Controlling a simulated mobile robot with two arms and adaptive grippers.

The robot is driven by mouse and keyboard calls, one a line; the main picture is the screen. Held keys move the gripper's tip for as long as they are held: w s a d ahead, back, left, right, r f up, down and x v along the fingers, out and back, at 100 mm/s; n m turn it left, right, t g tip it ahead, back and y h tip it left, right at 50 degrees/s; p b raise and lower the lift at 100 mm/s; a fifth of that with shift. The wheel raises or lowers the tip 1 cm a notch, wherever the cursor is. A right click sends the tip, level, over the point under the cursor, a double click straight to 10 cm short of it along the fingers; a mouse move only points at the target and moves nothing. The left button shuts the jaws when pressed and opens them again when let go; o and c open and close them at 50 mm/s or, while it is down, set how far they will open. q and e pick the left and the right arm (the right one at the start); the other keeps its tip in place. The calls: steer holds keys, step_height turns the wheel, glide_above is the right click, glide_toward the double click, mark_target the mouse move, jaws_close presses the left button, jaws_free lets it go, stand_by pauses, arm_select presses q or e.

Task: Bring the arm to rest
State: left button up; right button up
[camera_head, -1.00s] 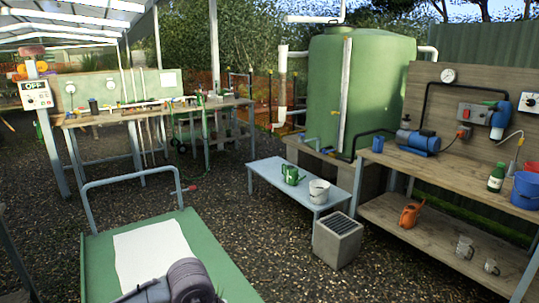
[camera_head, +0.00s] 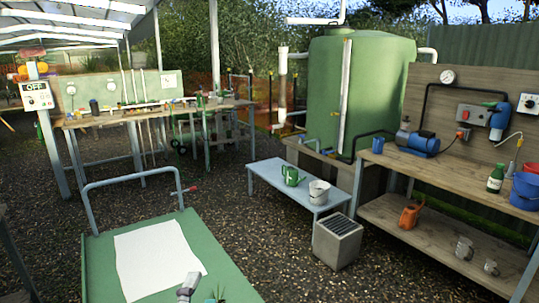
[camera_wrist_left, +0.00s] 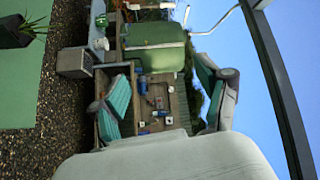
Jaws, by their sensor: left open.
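My left gripper (camera_wrist_left: 163,75) shows in the left wrist view with its two teal-padded fingers spread wide apart and nothing between them. The wrist view is turned on its side, with the yard and sky behind the fingers. My right gripper is in neither view.
A white sheet (camera_head: 158,260) lies on the cart. A potted plant (camera_wrist_left: 14,32) stands on its green deck. A low bench (camera_head: 265,181) holds a green watering can (camera_head: 291,176) and a white bucket (camera_head: 319,192). A workbench (camera_head: 455,183) stands at right; gravel lies between.

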arm_select(q)
steer(key=s+a+f+n+g+y, duration=0.25)
steer(key=s+f+n+g, duration=0.2)
steer(key=f, duration=0.35)
steer(key=s+a+f+n+g+y, duration=0.1)
steer(key=s+a+f+n+g, duration=0.35)
steer(key=f, duration=0.25)
steer(key=s+f+n+g+h, duration=0.1)
steer(key=s+f+n+g, duration=0.7)
steer(key=s, duration=0.7)
step_height(320, 180, down, 28)
steer(key=s+m, duration=0.2)
steer(key=s+a+f, duration=0.1)
steer(key=s+f, duration=0.6)
steer(key=s, duration=0.1)
steer(key=s+a+f+g, duration=0.1)
steer(key=s+a+f, duration=0.1)
steer(key=s+f, duration=0.5)
steer(key=shift+s+a+f+m, duration=0.25)
steer(key=shift+s+f+m, duration=0.05)
steer(key=shift+s+f, duration=0.1)
